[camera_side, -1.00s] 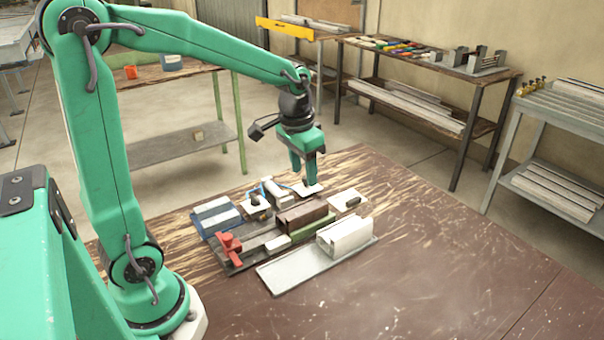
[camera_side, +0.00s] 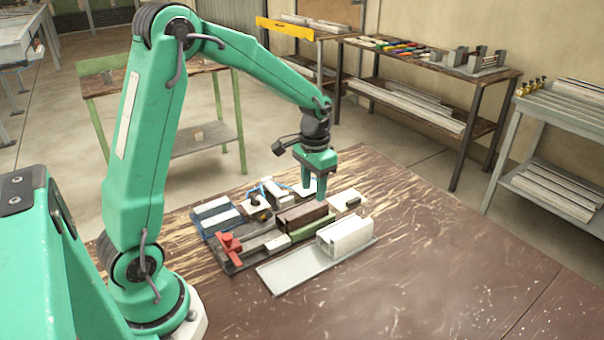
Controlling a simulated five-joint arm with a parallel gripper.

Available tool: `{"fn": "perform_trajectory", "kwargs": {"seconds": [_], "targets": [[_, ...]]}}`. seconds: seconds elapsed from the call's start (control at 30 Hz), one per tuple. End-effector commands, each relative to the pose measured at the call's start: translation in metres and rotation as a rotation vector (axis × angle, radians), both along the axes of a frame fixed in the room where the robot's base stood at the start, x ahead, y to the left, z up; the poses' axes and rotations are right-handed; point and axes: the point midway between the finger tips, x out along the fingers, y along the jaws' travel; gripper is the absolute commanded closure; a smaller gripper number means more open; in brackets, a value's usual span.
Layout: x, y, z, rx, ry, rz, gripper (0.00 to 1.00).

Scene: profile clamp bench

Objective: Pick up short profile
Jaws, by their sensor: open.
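My gripper (camera_side: 313,200) is open, pointing down over the far side of the clamp bench. Its nearer finger is by the far right end of a brown profile (camera_side: 300,217); I cannot tell whether it touches. Nothing shows between the fingers. The brown profile lies in a dark fixture with a red clamp (camera_side: 229,245) at its near left end. A white, channel-shaped profile (camera_side: 345,236) sits on a light grey plate (camera_side: 290,273), nearer the camera and apart from my gripper. I cannot tell which of these two is the short profile.
Blue and white blocks (camera_side: 215,215) stand left of the fixture. A small white pad with a dark piece (camera_side: 350,201) lies right of the gripper. The brown table (camera_side: 430,270) is clear at the right and front. Shelves with stock stand behind.

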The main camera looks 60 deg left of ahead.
Motion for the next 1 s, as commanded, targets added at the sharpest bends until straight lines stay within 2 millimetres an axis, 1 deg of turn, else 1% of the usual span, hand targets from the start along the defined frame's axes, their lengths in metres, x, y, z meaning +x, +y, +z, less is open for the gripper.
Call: {"fn": "perform_trajectory", "kwargs": {"seconds": [0.1,0.33,0.43,0.57,0.8,1.0], "targets": [[0.0,0.0,-0.008,0.0,0.001,0.0,0.56],[0.0,0.0,-0.011,0.0,-0.001,0.0,0.56],[0.0,-0.001,-0.016,0.0,0.001,0.0,0.56],[-0.001,-0.001,-0.028,0.0,0.002,0.0,0.56],[-0.001,-0.002,-0.055,0.0,0.002,0.0,0.56],[-0.001,-0.002,-0.063,0.0,0.0,0.0,0.56]]}}
